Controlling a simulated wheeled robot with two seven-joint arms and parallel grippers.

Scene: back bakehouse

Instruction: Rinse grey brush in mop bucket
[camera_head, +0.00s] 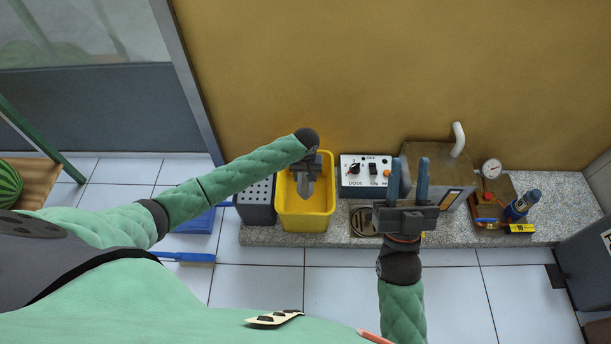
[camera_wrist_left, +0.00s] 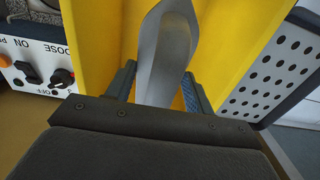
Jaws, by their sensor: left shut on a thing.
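The yellow mop bucket (camera_head: 318,219) stands against the wall in the head view. Its yellow walls (camera_wrist_left: 238,50) surround the fingers in the left wrist view. My left gripper (camera_head: 305,176) is over the bucket and shut on a smooth grey tapered thing, which I take as the grey brush (camera_head: 305,187). It extends away between the fingers in the left wrist view (camera_wrist_left: 165,50). I cannot make out bristles, or whether it touches water. My right gripper (camera_head: 408,180) is open and empty, in front of the metal box.
A grey perforated bin (camera_head: 257,207) stands just left of the bucket, and a white control box (camera_head: 364,172) just right. Further right are a metal box with a pipe (camera_head: 440,165) and a board with a gauge (camera_head: 491,200). A blue brush (camera_head: 190,258) lies on the tiled floor.

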